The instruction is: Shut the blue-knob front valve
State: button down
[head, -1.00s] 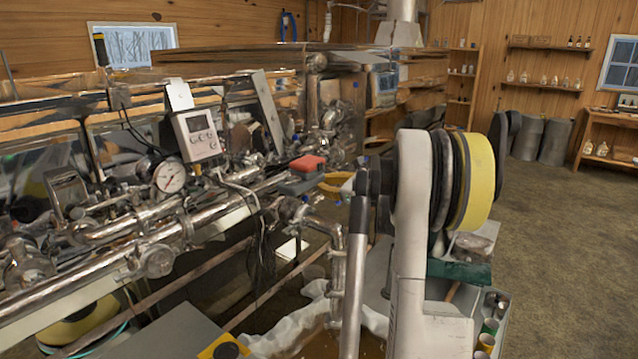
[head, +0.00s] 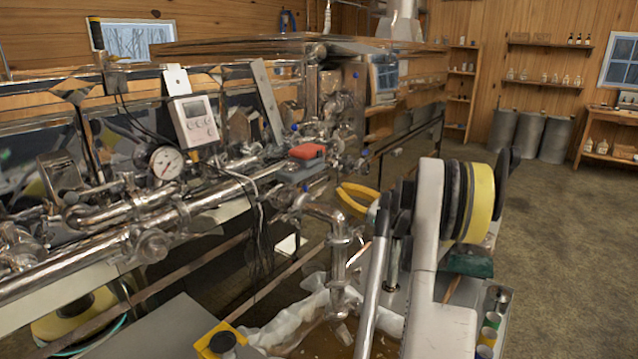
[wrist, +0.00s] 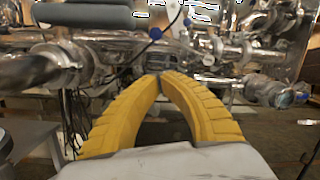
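Small round blue knobs show on the steel pipework. In the wrist view one blue knob (wrist: 155,33) is just above and beyond my fingertips, with a gap between, and a second blue knob (wrist: 187,21) is to its upper right. In the head view one blue knob (head: 364,152) is above my gripper and another blue knob (head: 295,128) is further left. I cannot tell which is the front valve. My gripper (wrist: 161,76) has its two yellow fingers curved together, tips meeting, with nothing between them. In the head view my gripper (head: 341,189) is partly hidden by my arm.
A red-and-grey block (head: 305,153) sits by the pipes left of my gripper. A dial gauge (head: 166,163) and a white display box (head: 195,121) are further left. A vertical steel pipe (head: 338,262) stands below my gripper. Open floor (head: 560,230) lies to the right.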

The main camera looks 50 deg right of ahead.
notch_tip(320, 180, down, 4)
jog(key=t+y+b, duration=0.1)
jog(key=t, duration=0.1)
jog(key=w+a+r+b, duration=0.1)
jog(key=w+r+b, duration=0.3)
jog(key=w+r, duration=0.3)
jog(key=shift+w+a+r+n+b, duration=0.3)
jog(key=shift+w+a+r+b, duration=0.05)
jog(key=shift+w, duration=0.4)
